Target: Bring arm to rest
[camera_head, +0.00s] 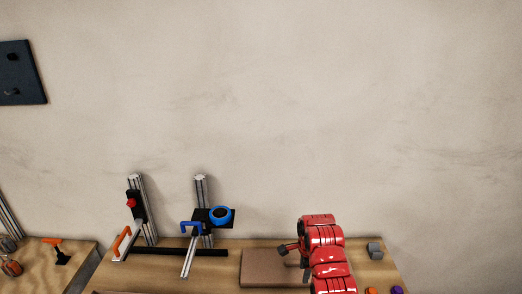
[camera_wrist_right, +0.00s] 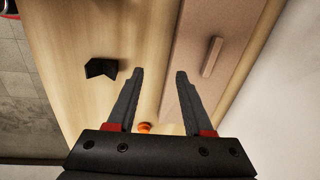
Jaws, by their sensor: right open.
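My right arm (camera_head: 325,240) is red and reaches over the wooden table from the bottom of the head view. The arm hides most of its gripper there; dark parts show at its left side. In the right wrist view my right gripper (camera_wrist_right: 160,73) is open. Its two dark fingers with red bases stand apart with nothing between the tips, above the bare wood beside a brown board. My left arm and gripper are not in view.
The brown board (camera_head: 262,270) lies left of my arm; a small bar (camera_wrist_right: 212,57) is on it. A black angled block (camera_wrist_right: 100,68) and an orange piece (camera_wrist_right: 145,127) are near the fingers. A blue ring (camera_head: 220,213) sits on a stand. A grey block (camera_head: 375,251) is at right.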

